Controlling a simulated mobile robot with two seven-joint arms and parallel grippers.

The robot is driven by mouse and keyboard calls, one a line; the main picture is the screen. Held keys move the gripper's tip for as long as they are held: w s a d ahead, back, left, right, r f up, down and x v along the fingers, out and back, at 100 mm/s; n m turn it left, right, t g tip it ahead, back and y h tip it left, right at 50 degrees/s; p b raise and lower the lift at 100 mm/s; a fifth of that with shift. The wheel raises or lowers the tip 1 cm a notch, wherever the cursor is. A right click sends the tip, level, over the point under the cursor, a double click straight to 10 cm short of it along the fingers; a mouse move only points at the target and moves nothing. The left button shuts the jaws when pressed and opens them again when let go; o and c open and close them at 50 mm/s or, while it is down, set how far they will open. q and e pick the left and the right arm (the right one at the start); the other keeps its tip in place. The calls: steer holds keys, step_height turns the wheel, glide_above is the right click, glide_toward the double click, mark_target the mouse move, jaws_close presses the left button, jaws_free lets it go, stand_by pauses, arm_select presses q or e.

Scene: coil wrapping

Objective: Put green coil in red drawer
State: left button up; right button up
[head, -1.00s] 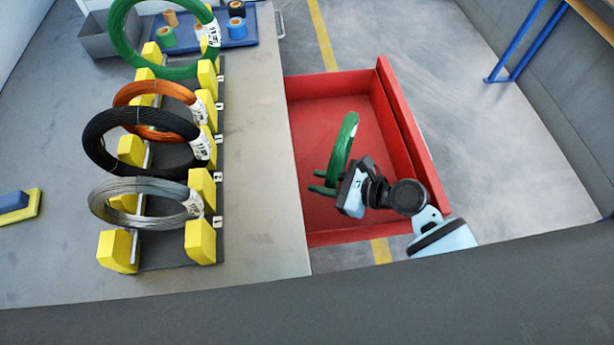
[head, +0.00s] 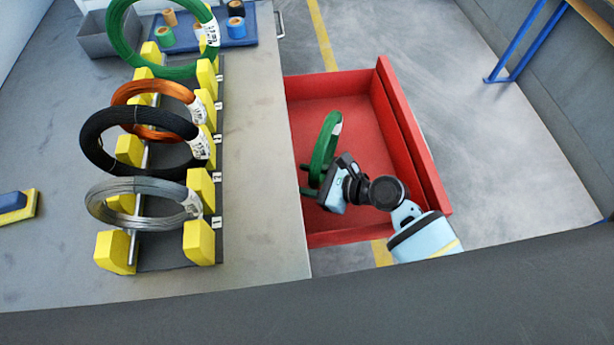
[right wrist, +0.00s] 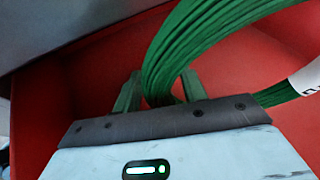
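A green coil (head: 325,140) with a white label stands nearly upright within the outline of the open red drawer (head: 398,125). My right gripper (head: 309,180) is over the drawer, with its two fingers on either side of the coil's lower part. In the right wrist view the coil (right wrist: 195,45) passes between the fingers (right wrist: 160,92) and appears gripped by them. I cannot tell whether the coil touches the drawer floor (right wrist: 60,100). Another, larger green coil (head: 120,48) stands at the back of the rack. My left gripper is not in view.
A rack with yellow blocks (head: 198,240) on the grey table (head: 258,200) holds an orange coil (head: 125,92), a black coil (head: 92,150) and a silver coil (head: 97,210). A blue tray (head: 248,38) with small spools and a grey bin (head: 95,42) stand behind. The table edge borders the drawer's left side.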

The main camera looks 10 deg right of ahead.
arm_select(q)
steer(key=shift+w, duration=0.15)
arm_select(e)
steer(key=shift+r, duration=0.1)
steer(key=shift+s+d+r, duration=0.1)
steer(key=shift+d, duration=0.1)
arm_select(q)
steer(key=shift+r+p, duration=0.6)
steer(key=shift+p, duration=0.05)
arm_select(e)
steer(key=v, duration=1.1)
steer(key=shift+s+d+r, duration=0.1)
steer(key=shift+d+r, duration=0.05)
